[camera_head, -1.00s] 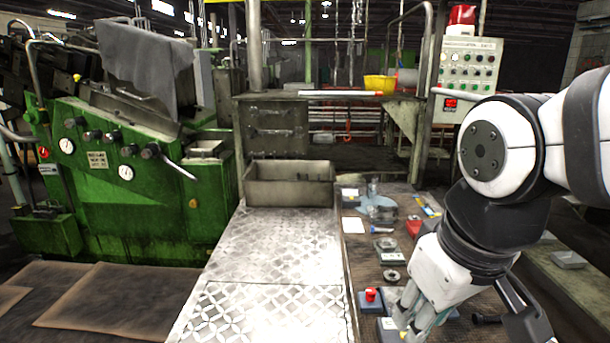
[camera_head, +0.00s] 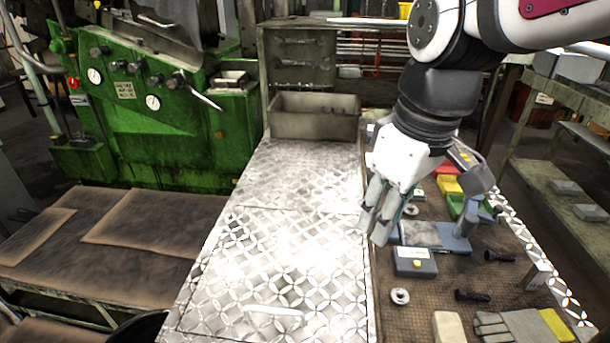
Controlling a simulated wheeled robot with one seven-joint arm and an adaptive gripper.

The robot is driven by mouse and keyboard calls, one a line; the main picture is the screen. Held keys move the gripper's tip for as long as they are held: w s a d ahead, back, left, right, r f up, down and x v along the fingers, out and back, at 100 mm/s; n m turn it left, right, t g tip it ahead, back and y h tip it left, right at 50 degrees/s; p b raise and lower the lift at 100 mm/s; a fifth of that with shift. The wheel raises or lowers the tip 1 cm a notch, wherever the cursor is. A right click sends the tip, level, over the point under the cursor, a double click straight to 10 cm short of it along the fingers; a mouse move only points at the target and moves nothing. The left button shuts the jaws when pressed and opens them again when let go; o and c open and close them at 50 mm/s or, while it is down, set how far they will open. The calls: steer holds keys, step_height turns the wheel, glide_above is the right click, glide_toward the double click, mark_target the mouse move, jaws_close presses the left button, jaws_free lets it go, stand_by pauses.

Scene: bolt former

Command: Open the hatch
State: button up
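A patterned metal plate (camera_head: 270,255) lies flat beside the workbench, with a seam outlining its near section, which looks like the hatch. A pale bar-like handle (camera_head: 275,312) lies near its front edge. The plate looks closed and level with the surface around it. My gripper (camera_head: 424,222) hangs over the workbench, just right of the plate and apart from the handle. Its fingers are spread, two on the left and one on the right, with nothing held between them.
The brown workbench (camera_head: 400,325) at right carries a grey box (camera_head: 414,262), a metal ring (camera_head: 400,296), gloves (camera_head: 520,326) and other small items. A metal bin (camera_head: 314,118) stands behind the plate. A green machine (camera_head: 170,130) is at left. The space above the plate is clear.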

steer(key=w+a+f+n+g, duration=0.2)
steer(key=a+f+n, duration=0.25)
steer(key=a, duration=0.45)
steer(key=n+g+h+p, duration=0.1)
steer(key=n+g, duration=0.1)
steer(key=n, duration=0.2)
glide_toward(276, 309)
steer(key=p+x, duration=0.2)
steer(key=x, duration=0.6)
jaws_close()
